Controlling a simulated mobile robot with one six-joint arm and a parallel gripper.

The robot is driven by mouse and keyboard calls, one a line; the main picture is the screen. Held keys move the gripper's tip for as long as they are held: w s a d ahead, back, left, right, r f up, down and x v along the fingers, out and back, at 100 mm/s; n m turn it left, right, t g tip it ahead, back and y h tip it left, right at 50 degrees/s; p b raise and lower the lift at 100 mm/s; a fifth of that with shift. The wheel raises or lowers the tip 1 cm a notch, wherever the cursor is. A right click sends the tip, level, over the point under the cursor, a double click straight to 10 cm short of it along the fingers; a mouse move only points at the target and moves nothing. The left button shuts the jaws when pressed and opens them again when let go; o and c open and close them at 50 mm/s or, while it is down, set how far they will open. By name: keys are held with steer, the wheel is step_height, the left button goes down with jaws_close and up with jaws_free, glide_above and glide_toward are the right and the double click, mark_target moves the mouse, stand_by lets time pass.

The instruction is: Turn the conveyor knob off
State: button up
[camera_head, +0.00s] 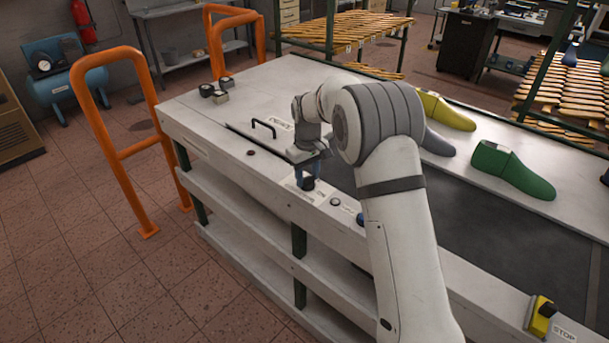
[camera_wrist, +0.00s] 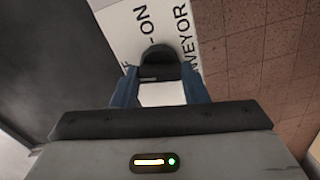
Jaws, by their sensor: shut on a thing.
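The conveyor knob is a black round knob (camera_wrist: 158,54) on a white label plate (camera_wrist: 128,22) with black lettering that reads "ON" and part of "CONVEYOR". In the head view the knob (camera_head: 308,184) sits on the near edge of the bench, below my gripper (camera_head: 307,171). In the wrist view my gripper (camera_wrist: 159,77) has its two blue fingers on either side of the knob and is shut on it. The rest of the label is partly hidden by the fingers and the knob.
A yellow stop box (camera_head: 540,317) is at the bench's front right. Yellow (camera_head: 446,112) and green (camera_head: 511,170) shoe lasts lie along the far side of the dark belt (camera_head: 500,235). A black handle (camera_head: 264,127) stands left of my gripper. Orange rails (camera_head: 118,150) stand at left.

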mark_target(307, 177)
steer(key=shift+w+r+n, duration=0.1)
steer(key=shift+r+n, duration=0.05)
steer(key=shift+n, duration=1.05)
steer(key=o, duration=1)
step_height(307, 177, up, 6)
steer(key=shift+r+b, duration=0.25)
steer(key=shift+b, duration=0.1)
steer(key=shift+r, duration=0.55)
